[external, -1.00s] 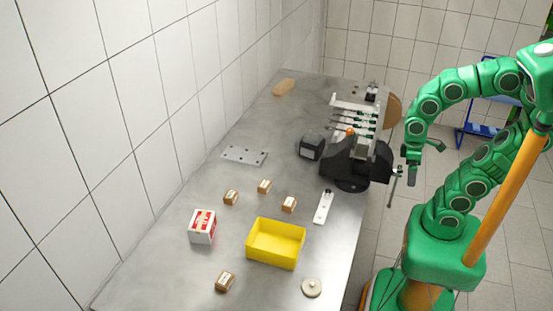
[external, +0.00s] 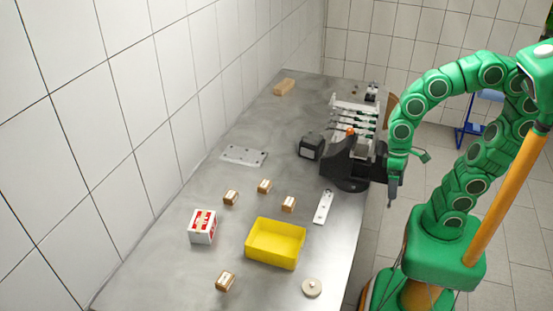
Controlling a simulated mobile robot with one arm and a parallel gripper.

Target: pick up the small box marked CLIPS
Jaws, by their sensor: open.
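Several small brown cardboard boxes with pale labels lie on the metal bench: one box (external: 230,198) left of centre, another box (external: 264,186) near it, a third box (external: 289,204) behind the yellow bin, and one more box (external: 225,281) at the front. Their print is too small to read, so I cannot tell which is marked CLIPS. My gripper (external: 391,195) is open and empty, pointing down at the right edge of the bench beside the black vise, well to the right of all the boxes.
A yellow bin (external: 275,262) and a red-and-white box (external: 202,227) stand near the boxes. The black vise (external: 345,168) and a rack of tools (external: 355,120) stand between my arm and the back of the bench.

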